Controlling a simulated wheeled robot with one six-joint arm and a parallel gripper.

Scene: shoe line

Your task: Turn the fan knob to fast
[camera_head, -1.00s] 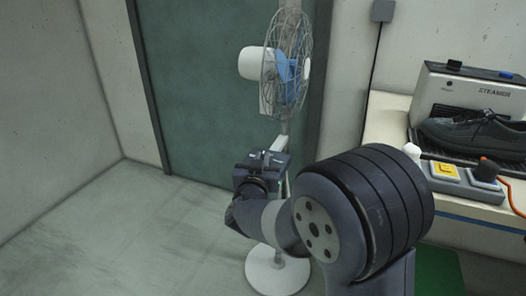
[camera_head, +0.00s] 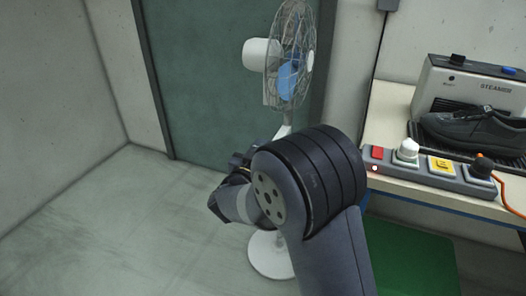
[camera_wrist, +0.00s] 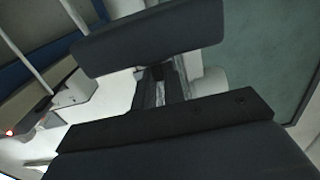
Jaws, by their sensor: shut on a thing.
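The white standing fan (camera_head: 290,75) with a blue hub stands before the dark green door in the head view. Its round base (camera_head: 268,262) shows below my arm. My gripper (camera_head: 240,160) is at the fan's stand, below the fan head, and is mostly hidden behind my arm link. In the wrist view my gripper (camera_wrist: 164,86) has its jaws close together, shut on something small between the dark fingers. This is probably the fan knob, but the knob itself is hidden, so its setting cannot be read. A pale rounded part shows just behind the fingers.
A green mat (camera_head: 410,262) lies on the floor. The left floor is clear.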

